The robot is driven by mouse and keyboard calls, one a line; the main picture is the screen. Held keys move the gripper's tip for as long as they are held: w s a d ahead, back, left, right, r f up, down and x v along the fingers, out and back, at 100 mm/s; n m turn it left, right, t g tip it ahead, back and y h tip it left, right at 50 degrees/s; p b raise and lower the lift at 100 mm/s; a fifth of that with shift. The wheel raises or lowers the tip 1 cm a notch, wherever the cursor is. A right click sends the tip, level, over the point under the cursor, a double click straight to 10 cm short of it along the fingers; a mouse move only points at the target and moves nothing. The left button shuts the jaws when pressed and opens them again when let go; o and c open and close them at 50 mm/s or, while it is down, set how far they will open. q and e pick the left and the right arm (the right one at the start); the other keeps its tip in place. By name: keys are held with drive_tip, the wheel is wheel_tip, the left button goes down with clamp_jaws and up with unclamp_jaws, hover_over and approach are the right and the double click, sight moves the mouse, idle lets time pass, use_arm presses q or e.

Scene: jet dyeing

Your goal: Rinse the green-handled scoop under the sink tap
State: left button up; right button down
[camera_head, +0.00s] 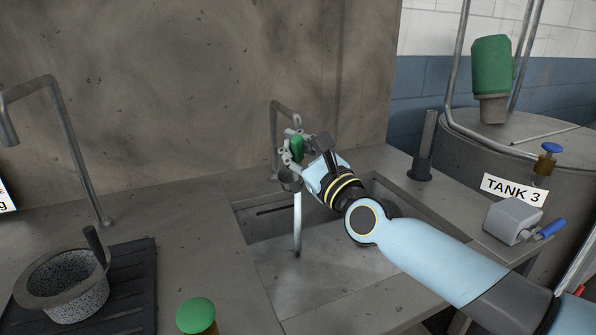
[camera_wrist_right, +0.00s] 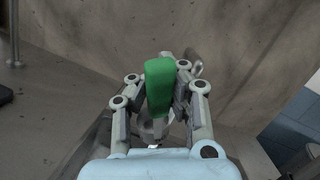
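My right gripper (camera_head: 294,151) is shut on the green handle of the scoop (camera_head: 297,147), over the sink (camera_head: 330,265). In the right wrist view, the green handle (camera_wrist_right: 160,85) stands between the fingers (camera_wrist_right: 158,95). The scoop's grey metal bowl (camera_head: 289,181) hangs below the gripper, and part of it shows in the right wrist view (camera_wrist_right: 153,128). The sink tap (camera_head: 274,130) arches just behind the gripper, its outlet hidden. A pale stream of water (camera_head: 297,225) falls from beside the bowl to the sink floor. My left gripper is out of view.
A speckled mortar (camera_head: 75,290) stands on a black ribbed mat (camera_head: 135,285) at the left, beside another bent pipe (camera_head: 70,140). A green-topped object (camera_head: 196,315) is at the front. A tank (camera_head: 465,150) and a grey box with a blue lever (camera_head: 512,220) are at the right.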

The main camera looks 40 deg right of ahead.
drive_tip(key=a, duration=0.1)
drive_tip(key=s+a, duration=0.1)
drive_tip(key=a, duration=0.1)
drive_tip(key=shift+s+a+r, duration=0.1)
drive_tip(key=shift+s+a, duration=0.15)
drive_tip(key=shift+a, duration=0.1)
idle(1.1)
drive_tip(key=s+a+r+p, duration=0.1)
drive_tip(key=a+r+p, duration=0.1)
drive_tip(key=a+r, duration=0.2)
drive_tip(key=shift+s+a, duration=0.3)
drive_tip(key=shift+s, duration=0.1)
idle(0.4)
